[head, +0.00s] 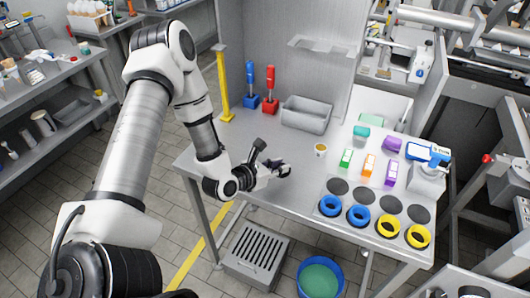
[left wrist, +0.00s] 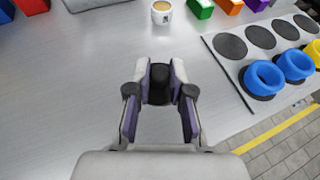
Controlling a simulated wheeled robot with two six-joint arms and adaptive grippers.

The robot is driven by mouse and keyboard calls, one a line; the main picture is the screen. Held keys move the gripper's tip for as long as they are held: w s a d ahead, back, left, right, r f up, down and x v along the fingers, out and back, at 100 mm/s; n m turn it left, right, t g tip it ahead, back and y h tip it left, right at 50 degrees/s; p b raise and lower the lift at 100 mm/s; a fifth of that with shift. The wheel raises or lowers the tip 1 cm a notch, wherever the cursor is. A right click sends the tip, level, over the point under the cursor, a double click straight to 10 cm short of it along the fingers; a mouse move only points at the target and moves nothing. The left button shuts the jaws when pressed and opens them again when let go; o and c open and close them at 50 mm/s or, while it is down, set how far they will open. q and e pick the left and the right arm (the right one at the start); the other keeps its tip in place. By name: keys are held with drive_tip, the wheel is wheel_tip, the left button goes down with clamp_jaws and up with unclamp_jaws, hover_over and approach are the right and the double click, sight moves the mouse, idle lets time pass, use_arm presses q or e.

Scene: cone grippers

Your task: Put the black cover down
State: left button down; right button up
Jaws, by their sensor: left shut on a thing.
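The black cover (left wrist: 158,84) is a small dark rounded piece between the fingertips of my left gripper (left wrist: 160,92) in the left wrist view. The two fingers press on it from both sides, so the gripper is shut on it. In the head view my left gripper (head: 277,170) is over the left part of the steel table (head: 290,198). There the cover is mostly hidden by the fingers. I cannot tell whether its underside touches the table. My right gripper is not in view.
A cup (head: 320,150) stands beyond the gripper. A mat (head: 345,188) with dark discs and blue and yellow rings lies to the right. A grey bin (head: 307,114) and blue and red tools (head: 270,92) stand behind. The table around the gripper is bare.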

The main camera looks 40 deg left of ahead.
use_arm(q)
wheel_tip(320, 180, down, 4)
drive_tip(key=shift+s+a+r+b, duration=0.1)
drive_tip(key=shift+s+a+b, duration=0.05)
drive_tip(key=shift+b, duration=0.6)
drive_tip(key=shift+w, duration=0.3)
drive_tip(key=shift+s, duration=0.2)
drive_tip(key=c, duration=1)
unclamp_jaws()
drive_tip(key=shift+c, duration=0.2)
drive_tip(key=shift+w, duration=0.1)
